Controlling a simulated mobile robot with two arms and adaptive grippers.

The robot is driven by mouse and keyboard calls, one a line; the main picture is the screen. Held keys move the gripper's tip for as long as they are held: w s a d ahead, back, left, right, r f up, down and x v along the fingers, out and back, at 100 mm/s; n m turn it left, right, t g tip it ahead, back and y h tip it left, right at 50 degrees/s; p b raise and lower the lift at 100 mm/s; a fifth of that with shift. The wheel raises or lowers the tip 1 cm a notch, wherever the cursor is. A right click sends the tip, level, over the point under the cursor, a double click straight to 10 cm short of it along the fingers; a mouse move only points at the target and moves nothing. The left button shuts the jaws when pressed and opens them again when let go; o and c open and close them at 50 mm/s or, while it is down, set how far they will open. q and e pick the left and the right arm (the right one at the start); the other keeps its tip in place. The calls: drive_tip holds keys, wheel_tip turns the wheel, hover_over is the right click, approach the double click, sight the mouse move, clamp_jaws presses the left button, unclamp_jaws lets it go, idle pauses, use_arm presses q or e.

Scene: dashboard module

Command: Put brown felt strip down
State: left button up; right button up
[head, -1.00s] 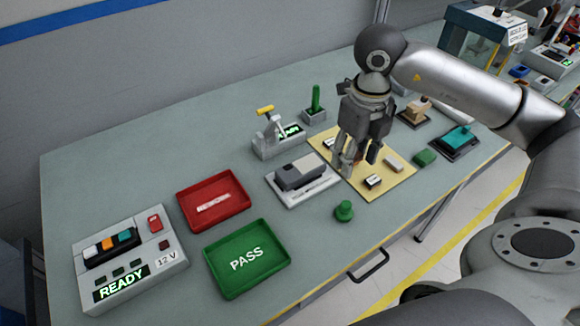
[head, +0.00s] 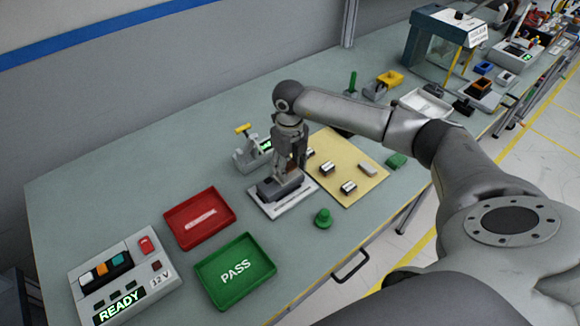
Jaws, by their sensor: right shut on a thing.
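My right gripper (head: 290,170) is shut on a small brown piece, the brown felt strip (head: 292,167), of which only a sliver shows between the fingers. The gripper points down over the grey fixture (head: 280,188) on its white base plate. I cannot tell whether the strip touches the fixture. The yellow mat (head: 350,193) lies just to the right, with several small blocks on it. My left gripper is not in view.
A red tray (head: 180,231), the green PASS tray (head: 212,279) and a READY control box (head: 87,283) are at the left.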

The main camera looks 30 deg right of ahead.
sight(290, 169)
drive_tip(key=shift+s+f+p, duration=0.1)
drive_tip(key=shift+f+p, duration=0.25)
drive_tip(key=shift+f, duration=0.8)
drive_tip(key=o, duration=0.7)
drive_tip(key=shift+c, duration=0.2)
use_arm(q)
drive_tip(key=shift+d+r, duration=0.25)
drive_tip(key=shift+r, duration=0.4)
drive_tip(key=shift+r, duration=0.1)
use_arm(e)
drive_tip(key=shift+r, duration=0.15)
use_arm(q)
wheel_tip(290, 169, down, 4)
drive_tip(key=b, duration=0.4)
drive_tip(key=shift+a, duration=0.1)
use_arm(e)
wheel_tip(290, 169, up, 12)
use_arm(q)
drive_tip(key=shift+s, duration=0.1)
